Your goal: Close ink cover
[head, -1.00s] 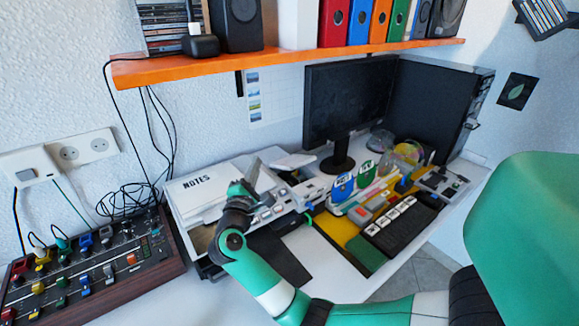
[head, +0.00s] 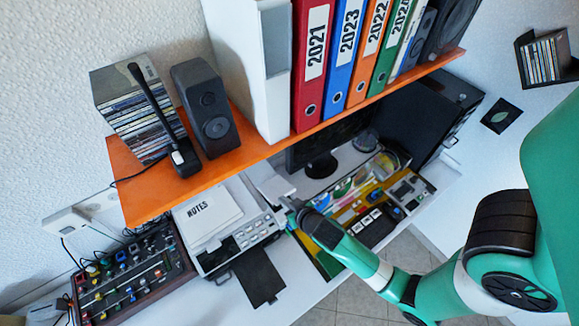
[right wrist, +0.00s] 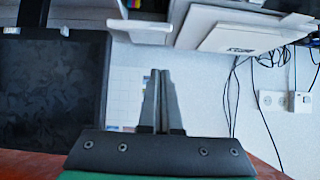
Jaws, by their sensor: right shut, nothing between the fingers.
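The printer (head: 236,240) stands on the desk with a notes pad (head: 203,212) on top. A small pale flap (head: 270,186), which may be the ink cover, sticks up at the printer's right end; I cannot tell for certain. My right gripper (head: 287,203) is just to the right of and below this flap in the head view, and I cannot tell whether it touches. In the right wrist view its two fingers (right wrist: 156,101) are together with nothing between them. My left gripper is not in view.
An orange shelf (head: 300,140) with binders and a speaker (head: 205,108) hangs above the desk. A mixer (head: 130,270) sits left of the printer. The monitor (right wrist: 50,100) is close beside the gripper in the right wrist view.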

